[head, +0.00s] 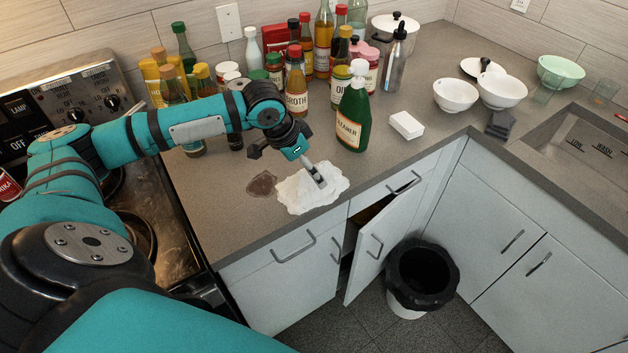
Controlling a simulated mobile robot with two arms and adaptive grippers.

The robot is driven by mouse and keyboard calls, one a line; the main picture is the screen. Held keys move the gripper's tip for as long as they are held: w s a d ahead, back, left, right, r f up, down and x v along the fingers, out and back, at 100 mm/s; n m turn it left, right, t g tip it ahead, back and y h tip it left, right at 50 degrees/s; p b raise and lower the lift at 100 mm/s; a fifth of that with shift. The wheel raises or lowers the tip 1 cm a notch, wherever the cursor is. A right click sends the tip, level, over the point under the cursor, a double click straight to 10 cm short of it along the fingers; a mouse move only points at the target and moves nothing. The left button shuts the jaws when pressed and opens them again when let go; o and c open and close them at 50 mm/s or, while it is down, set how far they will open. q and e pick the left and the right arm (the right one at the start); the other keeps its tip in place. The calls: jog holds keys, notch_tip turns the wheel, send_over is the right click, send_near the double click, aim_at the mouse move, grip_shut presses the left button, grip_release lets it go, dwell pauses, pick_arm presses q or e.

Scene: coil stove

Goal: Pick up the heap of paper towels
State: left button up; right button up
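The heap of paper towels (300,195) is a white, crumpled, flattish pile on the grey counter, near its front edge. My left gripper (318,178) reaches in from the left, with its grey fingertip area over the right half of the heap. The fingertips look very close to the towels or touching them; I cannot tell which. I cannot tell whether the fingers are apart or closed on paper. The heap appears to lie on the counter. My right gripper is not in view.
A brown spill (262,184) lies left of the towels. A green cleaner bottle (354,115) and a white block (406,125) stand behind and to the right. Several bottles crowd the back. A bin (418,275) stands below, beside an open cabinet door (375,240).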

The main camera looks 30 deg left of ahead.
pick_arm(q)
jog(key=x, duration=0.2)
jog(key=p+x, duration=0.1)
jog(key=x, duration=0.2)
jog(key=shift+w+a, duration=0.2)
jog(key=shift+w, duration=0.15)
jog(key=c, duration=1.1)
